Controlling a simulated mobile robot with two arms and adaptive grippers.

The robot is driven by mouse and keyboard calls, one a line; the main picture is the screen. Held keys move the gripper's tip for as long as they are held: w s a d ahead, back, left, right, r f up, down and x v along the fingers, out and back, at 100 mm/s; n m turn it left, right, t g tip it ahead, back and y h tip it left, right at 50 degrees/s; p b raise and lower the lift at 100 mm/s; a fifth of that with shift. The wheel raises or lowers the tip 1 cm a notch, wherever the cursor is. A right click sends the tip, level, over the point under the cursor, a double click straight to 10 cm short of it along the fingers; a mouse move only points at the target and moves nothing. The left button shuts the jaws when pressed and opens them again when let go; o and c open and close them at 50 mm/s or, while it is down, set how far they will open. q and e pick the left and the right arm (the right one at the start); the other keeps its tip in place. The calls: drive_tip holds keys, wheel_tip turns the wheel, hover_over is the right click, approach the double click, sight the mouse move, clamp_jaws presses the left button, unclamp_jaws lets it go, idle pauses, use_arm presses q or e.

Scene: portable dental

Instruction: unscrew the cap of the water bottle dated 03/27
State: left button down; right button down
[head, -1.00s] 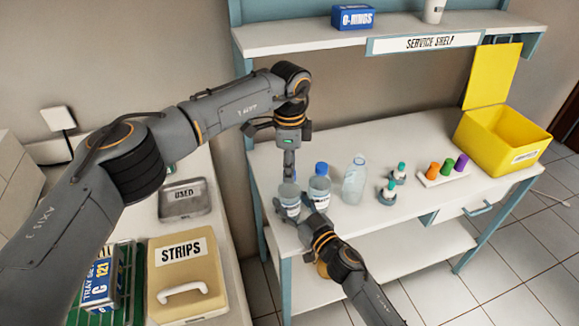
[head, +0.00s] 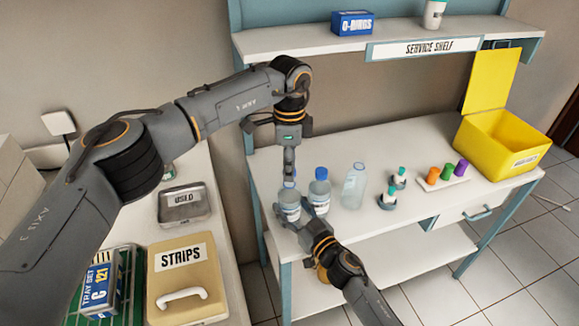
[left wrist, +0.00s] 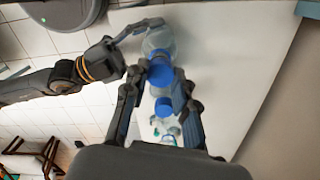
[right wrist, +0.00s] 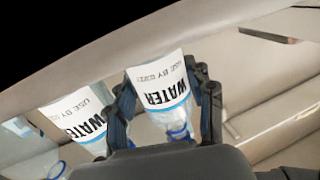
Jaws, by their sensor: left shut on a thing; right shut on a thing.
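A clear water bottle (head: 289,206) with a blue cap stands at the left front of the white bench. My right gripper (head: 301,212) is shut around its body from the front. In the right wrist view the held bottle (right wrist: 162,88) shows a WATER label with a USE BY date, which seems to read 03/27. My left gripper (head: 290,172) points down from above and is shut on the blue cap (left wrist: 160,75). The fingers partly hide the cap in the head view. A second blue-capped water bottle (head: 319,187) stands close by on the right, apart from my grippers.
A clear bottle with no blue cap (head: 354,186) stands further right. Beyond it are small teal-topped items (head: 399,177), a rack of coloured pieces (head: 445,173) and an open yellow bin (head: 500,145). The service shelf (head: 380,24) hangs above the back. A STRIPS box (head: 186,285) is on the left counter.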

use_arm(q)
drive_tip(key=shift+r, duration=2)
use_arm(e)
drive_tip(key=shift+c, duration=2.1)
unclamp_jaws()
